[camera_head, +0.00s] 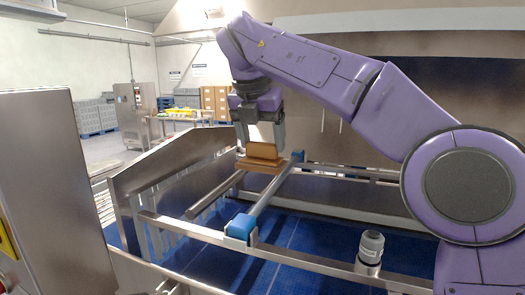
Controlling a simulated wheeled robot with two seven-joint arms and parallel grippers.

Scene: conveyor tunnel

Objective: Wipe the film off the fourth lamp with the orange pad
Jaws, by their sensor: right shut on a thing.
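My right gripper (261,137) is shut on the orange pad (262,151), a brown-orange block with a wider flat base. The fingers point down and the pad is roughly level. The pad is over the far part of the frame, beside the far end of a pale tube (268,194) with blue end pieces. I cannot tell whether the pad touches anything. The tube looks like a lamp, but I cannot tell which one is the fourth lamp. No film can be made out at this size. My left gripper is out of view.
A blue conveyor belt (290,237) runs below the metal frame (190,226). A grey-capped cylinder (370,248) stands on the front rail. A steel cabinet (35,170) blocks the left side. Cartons (214,98) and a control cabinet (131,115) are far behind.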

